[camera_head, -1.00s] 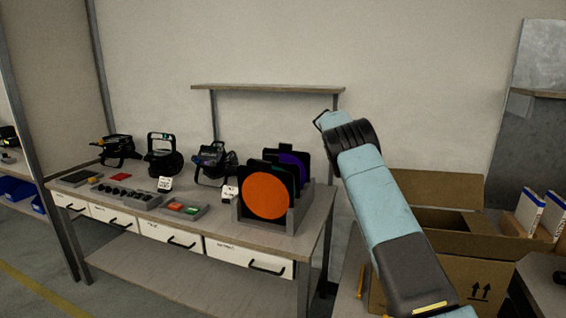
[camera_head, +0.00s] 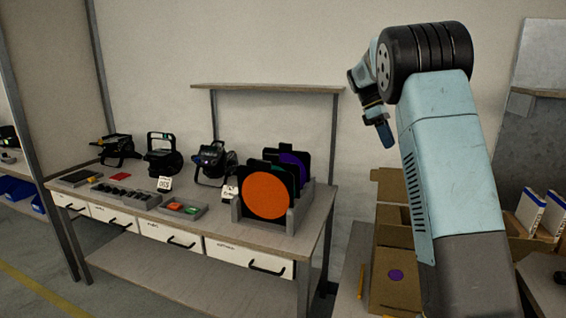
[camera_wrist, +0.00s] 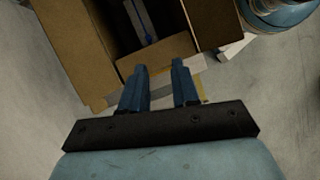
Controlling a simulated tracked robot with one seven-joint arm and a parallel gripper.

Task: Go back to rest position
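My gripper (camera_head: 386,133) is raised in the head view, its blue fingers hanging down from the wrist, left of the large black joint of my arm. It is in front of the bare wall, to the right of the workbench and above the open cardboard box. In the wrist view my gripper (camera_wrist: 159,68) shows two blue fingers apart with a clear gap and nothing between them. The open cardboard box (camera_wrist: 72,45) lies beyond the fingertips, with a dark inside and a blue-grey item (camera_wrist: 141,18) in it.
The workbench (camera_head: 150,262) holds several black lamps (camera_head: 163,157), a grey tray (camera_head: 182,208) and a rack with an orange disc (camera_head: 266,196) and a purple one. The cardboard box (camera_head: 392,285) with a purple dot stands at right, partly behind my arm. White-blue packs (camera_head: 530,212) stand farther right.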

